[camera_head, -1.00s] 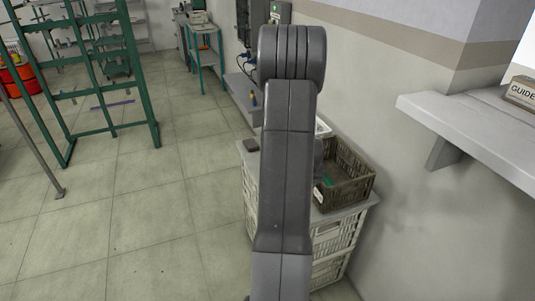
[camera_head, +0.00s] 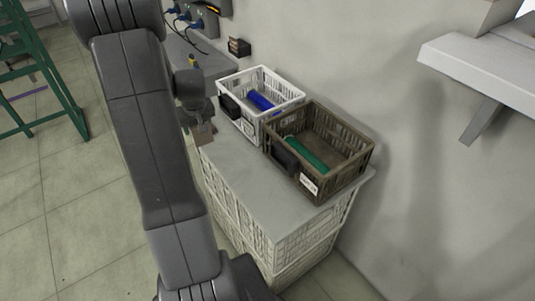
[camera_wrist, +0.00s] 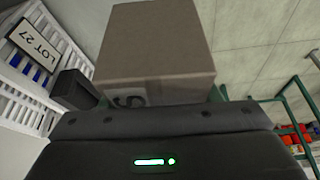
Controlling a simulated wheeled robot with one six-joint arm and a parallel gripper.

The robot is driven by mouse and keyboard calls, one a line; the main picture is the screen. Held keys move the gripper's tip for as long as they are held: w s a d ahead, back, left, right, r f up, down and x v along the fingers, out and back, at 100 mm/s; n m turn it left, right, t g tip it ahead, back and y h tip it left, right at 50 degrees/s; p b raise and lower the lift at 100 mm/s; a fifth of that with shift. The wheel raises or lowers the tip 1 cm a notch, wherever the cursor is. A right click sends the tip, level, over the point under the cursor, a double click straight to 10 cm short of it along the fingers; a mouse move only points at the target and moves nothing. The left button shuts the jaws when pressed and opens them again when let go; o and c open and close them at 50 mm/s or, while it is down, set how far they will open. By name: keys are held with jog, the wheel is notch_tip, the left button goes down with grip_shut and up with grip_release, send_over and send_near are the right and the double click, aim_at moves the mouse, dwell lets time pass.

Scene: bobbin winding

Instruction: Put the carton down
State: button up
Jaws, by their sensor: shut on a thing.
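The carton is a plain brown box with part of a dark printed mark on one face. It fills the upper middle of the wrist view (camera_wrist: 155,45). In the head view it is small (camera_head: 203,133), beside the left edge of the grey crate-stack top (camera_head: 235,165). My gripper (camera_head: 198,122) is shut on the carton. In the wrist view its dark body covers the bottom of the frame and hides the carton's near lower part. Whether the carton touches the top is unclear.
A white crate (camera_head: 285,88) with a blue roll and a brown crate (camera_head: 358,165) with a green roll stand on the top, against the wall. The front part of the top is bare. A wall shelf (camera_head: 460,60) juts out at right. A green rack (camera_head: 75,108) stands at left.

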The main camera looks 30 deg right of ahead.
jog(key=s+d+f+n+b, duration=0.1)
jog(key=s+d+f+b, duration=0.25)
jog(key=d+b, duration=0.8)
jog(key=shift+y, duration=0.3)
jog(key=f, duration=0.3)
jog(key=a+f+b, duration=0.1)
jog(key=f, duration=0.2)
jog(key=f+b, duration=0.1)
jog(key=f, duration=0.2)
jog(key=shift+a+f, duration=0.25)
jog(key=shift+a, duration=0.15)
jog(key=shift+f+b, duration=0.15)
jog(key=shift+b, duration=0.15)
jog(key=o, duration=1.1)
jog(key=shift+c, duration=0.2)
